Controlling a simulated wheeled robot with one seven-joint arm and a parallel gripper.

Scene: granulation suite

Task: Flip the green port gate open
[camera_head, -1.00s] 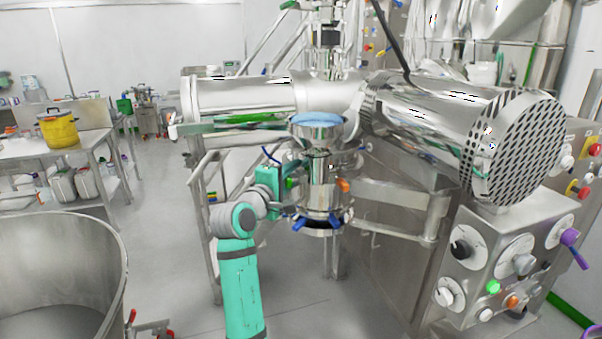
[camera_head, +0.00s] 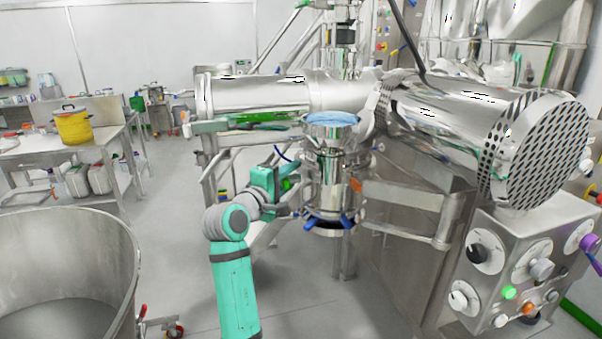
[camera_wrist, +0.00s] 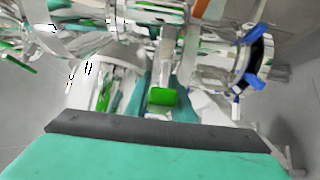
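A small bright green piece, which looks like the green port gate (camera_head: 288,184), shows at the left side of the steel vessel (camera_head: 330,180). In the wrist view a green tab (camera_wrist: 163,97) sits just ahead of the teal gripper body, at the middle. My gripper (camera_head: 284,190) is at the left side of the vessel, close to the green piece.
A large steel bin (camera_head: 70,265) stands at the front left. A steel table (camera_head: 95,150) with a yellow pot (camera_head: 72,125) is at the back left. A control panel (camera_head: 520,270) and a perforated cylinder end (camera_head: 545,150) stand at the right. Open floor lies between.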

